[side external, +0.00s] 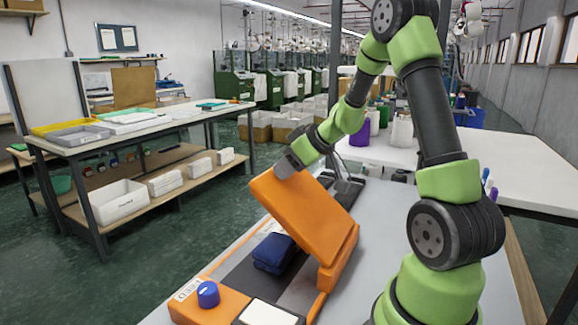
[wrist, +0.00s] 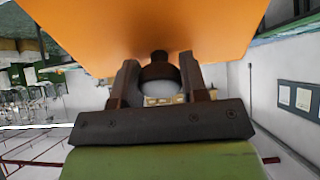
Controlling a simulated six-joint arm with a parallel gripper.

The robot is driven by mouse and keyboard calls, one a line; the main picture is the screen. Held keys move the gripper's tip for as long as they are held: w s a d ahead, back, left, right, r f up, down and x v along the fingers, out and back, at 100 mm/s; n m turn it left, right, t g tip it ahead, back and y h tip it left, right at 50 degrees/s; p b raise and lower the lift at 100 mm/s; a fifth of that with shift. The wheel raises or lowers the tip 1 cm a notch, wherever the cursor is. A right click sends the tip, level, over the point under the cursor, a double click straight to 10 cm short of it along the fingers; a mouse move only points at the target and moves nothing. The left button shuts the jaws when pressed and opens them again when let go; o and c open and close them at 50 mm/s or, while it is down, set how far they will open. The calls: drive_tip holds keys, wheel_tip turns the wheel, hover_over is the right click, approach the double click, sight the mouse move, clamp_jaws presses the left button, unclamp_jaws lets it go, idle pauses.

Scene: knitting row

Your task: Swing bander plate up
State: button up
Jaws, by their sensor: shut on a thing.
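The orange bander plate (side external: 305,215) is tilted up, raised from the orange bander base (side external: 207,305) and joined to it at the right side. My gripper (side external: 287,166) is at the plate's upper left edge in the side view. In the wrist view my gripper (wrist: 158,75) is shut on a dark round knob (wrist: 160,68) at the plate's edge, and the plate's orange face (wrist: 150,25) fills the top. A folded dark blue cloth bundle (side external: 274,253) lies on the dark bed under the raised plate.
A blue knob (side external: 208,294) and a white panel (side external: 268,313) are on the bander's front. Grey table surface (side external: 385,222) is bare to the right of the bander. A dark strip-like object (side external: 345,188) stands behind the plate. A side table with trays (side external: 75,135) is across the aisle.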

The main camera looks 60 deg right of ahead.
sight(302, 195)
drive_tip(key=shift+s, duration=0.1)
drive_tip(key=shift+s+r+t, duration=0.4)
drive_tip(key=shift+s+r, duration=0.1)
drive_tip(key=shift+s, duration=0.2)
drive_tip(key=shift+s+r+t, duration=0.4)
drive_tip(key=shift+s+r, duration=0.05)
drive_tip(key=shift+s, duration=0.25)
drive_tip(key=shift+s, duration=0.1)
drive_tip(key=shift+s+r+t, duration=0.35)
drive_tip(key=shift+s+t, duration=0.05)
drive_tip(key=shift+s, duration=0.35)
drive_tip(key=shift+s+r+t, duration=0.35)
drive_tip(key=shift+s+t, duration=0.05)
drive_tip(key=shift+s, duration=0.3)
